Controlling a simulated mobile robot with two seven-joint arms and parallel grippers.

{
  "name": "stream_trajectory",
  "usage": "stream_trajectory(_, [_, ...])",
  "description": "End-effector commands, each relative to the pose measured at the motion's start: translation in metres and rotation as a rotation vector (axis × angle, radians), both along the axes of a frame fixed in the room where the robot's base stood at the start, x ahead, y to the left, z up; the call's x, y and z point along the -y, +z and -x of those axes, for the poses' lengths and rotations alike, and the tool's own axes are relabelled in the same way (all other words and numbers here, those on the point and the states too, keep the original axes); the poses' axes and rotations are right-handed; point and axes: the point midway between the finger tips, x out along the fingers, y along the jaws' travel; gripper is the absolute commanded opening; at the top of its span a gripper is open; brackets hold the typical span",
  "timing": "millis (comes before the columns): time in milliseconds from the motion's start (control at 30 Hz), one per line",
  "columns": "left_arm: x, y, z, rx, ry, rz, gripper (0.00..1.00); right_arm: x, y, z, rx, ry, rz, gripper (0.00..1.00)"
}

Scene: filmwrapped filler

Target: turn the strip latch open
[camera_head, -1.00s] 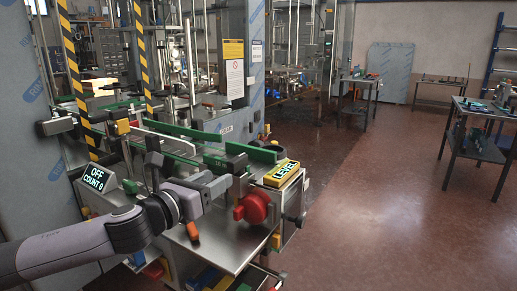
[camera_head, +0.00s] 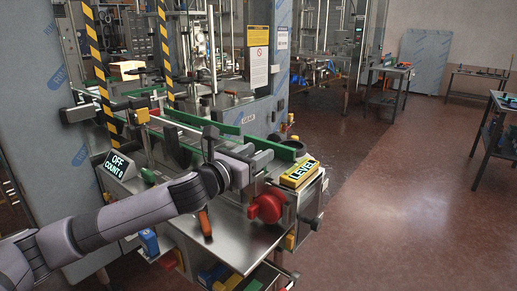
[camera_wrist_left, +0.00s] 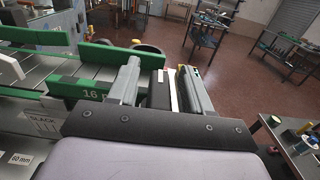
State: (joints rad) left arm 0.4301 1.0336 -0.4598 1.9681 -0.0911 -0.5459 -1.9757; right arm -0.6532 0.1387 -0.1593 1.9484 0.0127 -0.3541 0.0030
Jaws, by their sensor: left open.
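My left gripper (camera_head: 258,163) reaches in from the left over the front of the metal machine bench (camera_head: 237,240). It is open. In the left wrist view, a black block with a white strip (camera_wrist_left: 163,92) shows between and beyond its spread fingers (camera_wrist_left: 156,88); whether they touch it I cannot tell. A red round knob (camera_head: 267,207) sits just below the gripper on the bench front, and an orange handle (camera_head: 205,222) hangs below my wrist. I cannot tell which part is the strip latch; it may be hidden by my gripper. My right gripper is not in view.
Green guide rails (camera_head: 205,123) run along the bench behind my arm. A yellow LEVEL block (camera_head: 299,174) stands right of the gripper. A display (camera_head: 120,165) reads OFF, COUNT 0. Striped posts (camera_head: 97,50) rise at the left. Open floor (camera_head: 400,200) lies to the right.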

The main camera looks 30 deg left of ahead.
Motion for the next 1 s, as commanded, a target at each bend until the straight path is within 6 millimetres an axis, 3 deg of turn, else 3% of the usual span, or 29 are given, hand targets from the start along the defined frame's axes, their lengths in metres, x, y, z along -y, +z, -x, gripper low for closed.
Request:
stream_trajectory(200, [0.0015,-0.0001,-0.0118,-0.001,-0.001,0.001,0.49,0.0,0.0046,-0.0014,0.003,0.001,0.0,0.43])
stream_trajectory(467, [0.0019,-0.0006,-0.0128,-0.001,-0.002,0.0,0.49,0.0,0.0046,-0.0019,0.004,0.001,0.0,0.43])
stream_trajectory(500, [0.0018,-0.0006,-0.0127,-0.001,-0.002,0.0,0.46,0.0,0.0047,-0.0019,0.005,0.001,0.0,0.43])
stream_trajectory(633, [0.0017,-0.0005,-0.0126,-0.001,-0.001,0.0,0.03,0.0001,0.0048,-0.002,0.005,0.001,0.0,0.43])
stream_trajectory(667, [0.0017,-0.0005,-0.0126,-0.001,-0.001,0.0,0.0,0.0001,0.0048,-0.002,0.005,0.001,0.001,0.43])
stream_trajectory(1000, [0.0014,-0.0005,-0.0125,-0.001,0.035,0.002,0.0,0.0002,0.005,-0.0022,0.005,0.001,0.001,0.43])
